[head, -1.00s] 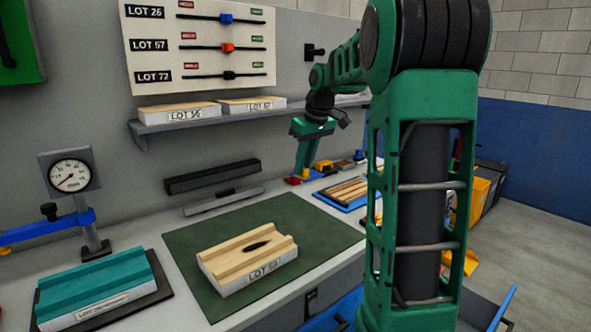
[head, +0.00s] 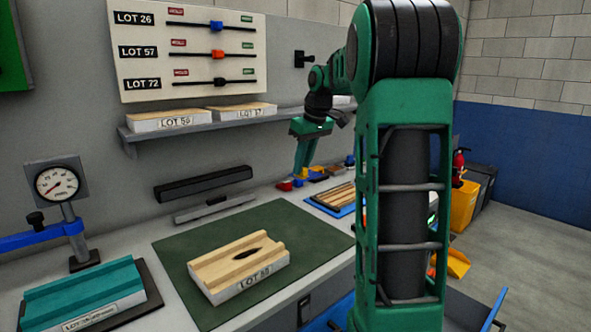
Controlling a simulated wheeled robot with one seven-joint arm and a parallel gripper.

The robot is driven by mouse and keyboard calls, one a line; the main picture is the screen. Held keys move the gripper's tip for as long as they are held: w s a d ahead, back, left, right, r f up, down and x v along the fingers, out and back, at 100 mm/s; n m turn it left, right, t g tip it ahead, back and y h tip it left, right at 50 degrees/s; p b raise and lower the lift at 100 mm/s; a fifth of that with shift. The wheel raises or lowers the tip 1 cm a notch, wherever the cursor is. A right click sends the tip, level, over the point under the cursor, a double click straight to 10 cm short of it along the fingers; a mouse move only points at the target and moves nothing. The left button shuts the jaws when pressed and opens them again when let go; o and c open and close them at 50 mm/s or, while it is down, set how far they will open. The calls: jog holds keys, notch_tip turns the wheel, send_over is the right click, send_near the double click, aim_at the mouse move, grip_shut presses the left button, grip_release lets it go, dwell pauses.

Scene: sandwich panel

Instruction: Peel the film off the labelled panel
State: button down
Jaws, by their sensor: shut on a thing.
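A wood-topped panel with a white front and a "LOT" label (head: 222,262) lies on a dark green mat (head: 318,225). It has a lengthwise groove with a dark oval mark. A teal-topped panel, also labelled (head: 80,288), lies on a dark pad at the lower left. I cannot tell whether its teal top is film. My green gripper (head: 302,172) points down over the back of the bench, beyond the mat and clear of both panels. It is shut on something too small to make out.
A dial gauge (head: 57,183) on a stand with a blue arm stands at the left. Two panels (head: 158,121) lie on the wall shelf below a slider board (head: 190,50). Small coloured blocks (head: 312,174) lie near my gripper. A blue tray (head: 322,207) holds wooden strips.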

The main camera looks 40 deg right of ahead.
jog(key=d+r, duration=0.4)
jog(key=d, duration=0.4)
jog(key=shift+w, duration=0.15)
dwell(0.7)
jog(key=shift+a, duration=0.1)
dwell(0.8)
